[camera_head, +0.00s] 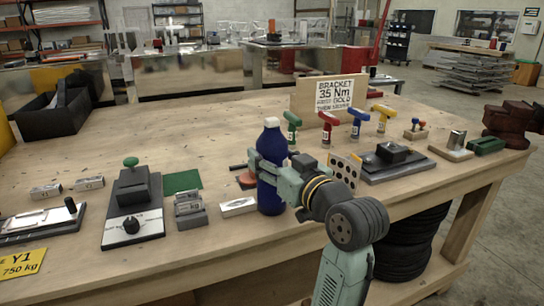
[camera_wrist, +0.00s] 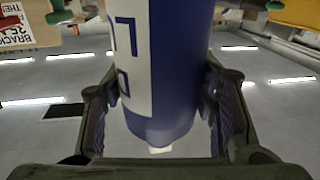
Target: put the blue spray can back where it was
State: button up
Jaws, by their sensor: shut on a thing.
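The blue spray can (camera_head: 270,190), with a white cap, stands upright near the middle of the workbench in the head view. My gripper (camera_head: 266,170) is shut around its body from the right. In the wrist view the can (camera_wrist: 165,70) fills the middle, upside down, with a white label and its cap end low in the picture. A finger of my gripper (camera_wrist: 160,95) presses on each side. I cannot tell whether the can's base touches the bench.
The wooden bench (camera_head: 150,280) holds a silver-topped block (camera_head: 238,207) and an orange disc (camera_head: 247,179) close to the can. Several coloured T-handled tools stand before a bracket sign (camera_head: 340,94). A dark fixture (camera_head: 392,160) lies right of my gripper.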

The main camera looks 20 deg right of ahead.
jog(key=shift+f, duration=0.2)
jog(key=o, duration=1.6)
jog(key=shift+o, duration=0.2)
jog(key=shift+r, duration=0.25)
jog(key=s+d+b, duration=0.2)
jog(key=s, duration=1)
jog(key=shift+w+d, duration=0.1)
